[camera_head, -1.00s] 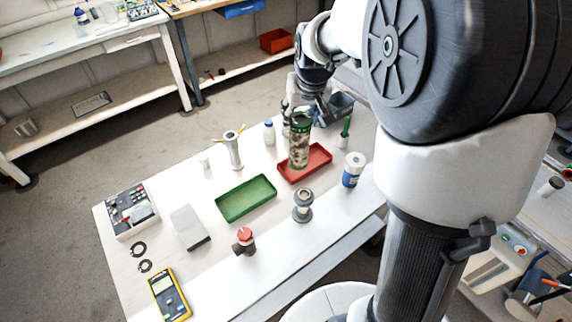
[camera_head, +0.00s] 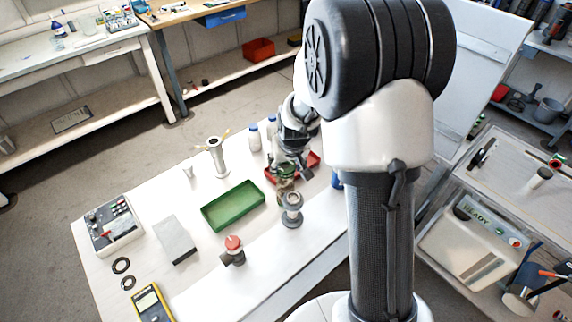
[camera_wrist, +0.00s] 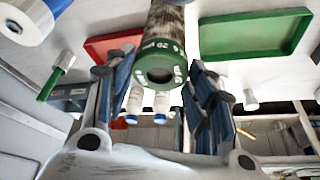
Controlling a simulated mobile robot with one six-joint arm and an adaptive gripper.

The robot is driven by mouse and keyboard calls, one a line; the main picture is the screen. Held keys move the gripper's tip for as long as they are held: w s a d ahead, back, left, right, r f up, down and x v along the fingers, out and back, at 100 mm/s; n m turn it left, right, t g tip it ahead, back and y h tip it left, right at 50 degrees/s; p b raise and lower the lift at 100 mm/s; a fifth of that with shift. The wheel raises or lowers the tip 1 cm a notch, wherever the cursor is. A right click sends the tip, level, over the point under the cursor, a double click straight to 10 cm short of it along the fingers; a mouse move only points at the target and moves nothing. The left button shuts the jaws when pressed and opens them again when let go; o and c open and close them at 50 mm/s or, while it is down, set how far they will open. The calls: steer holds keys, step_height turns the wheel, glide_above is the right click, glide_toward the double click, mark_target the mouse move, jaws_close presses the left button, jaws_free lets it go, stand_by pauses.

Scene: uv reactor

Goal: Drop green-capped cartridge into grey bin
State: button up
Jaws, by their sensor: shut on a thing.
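My gripper (camera_wrist: 163,88) is shut on the green-capped cartridge (camera_wrist: 163,62). In the wrist view its fingers flank the green cap, whose round end faces the camera, and the speckled body extends away. In the head view my gripper (camera_head: 288,174) is above the table, close to the red tray and the metal fitting; the cartridge (camera_head: 285,184) is mostly hidden there. A blue-grey container, likely the grey bin (camera_wrist: 68,92), shows partly at the left of the wrist view, behind a finger. On the table in the head view it is hidden by my arm.
A green tray (camera_head: 233,206), red tray (camera_head: 313,160), metal fitting (camera_head: 291,209) and red-capped fitting (camera_head: 233,250) are near my gripper. White bottles (camera_head: 255,138) and a metal stand (camera_head: 217,157) are behind. A separate grey bucket (camera_head: 548,111) is on the right shelf.

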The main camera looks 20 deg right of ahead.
steer(key=shift+r, duration=0.1)
steer(key=shift+f, duration=0.25)
steer(key=o, duration=1.5)
steer(key=shift+r, duration=0.1)
steer(key=shift+c, duration=0.2)
steer(key=shift+r, duration=0.1)
